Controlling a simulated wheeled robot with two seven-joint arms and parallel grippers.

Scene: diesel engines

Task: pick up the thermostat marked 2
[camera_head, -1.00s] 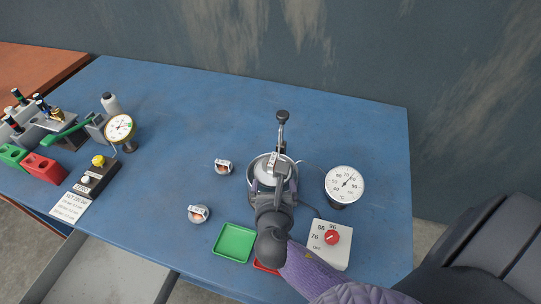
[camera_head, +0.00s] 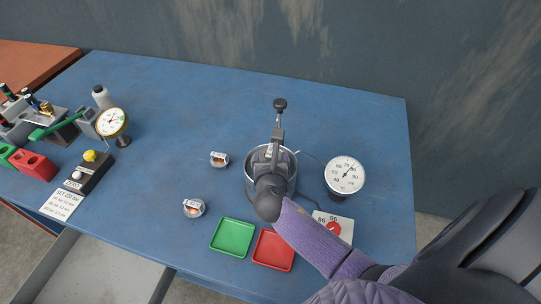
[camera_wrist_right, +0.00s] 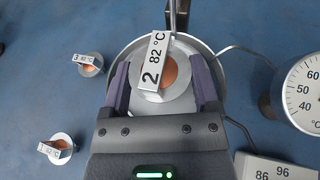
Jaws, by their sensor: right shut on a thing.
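The thermostat marked 2 (camera_wrist_right: 170,73), with a white "2 82 °C" tag and a copper-coloured centre, sits between the fingers of my right gripper (camera_wrist_right: 162,86) in the right wrist view. The gripper is shut on it, over the metal pot (camera_wrist_right: 203,47). In the head view my right gripper (camera_head: 272,154) is over the same pot (camera_head: 251,187), and my wrist hides most of the thermostat. I cannot tell how high it is above the pot's bottom. My left gripper is not in view.
Two other tagged thermostats (camera_head: 219,160) (camera_head: 194,209) stand left of the pot. A dial thermometer (camera_head: 345,174) and a control box (camera_head: 346,227) are to its right. Green (camera_head: 232,237) and red (camera_head: 273,249) trays lie in front.

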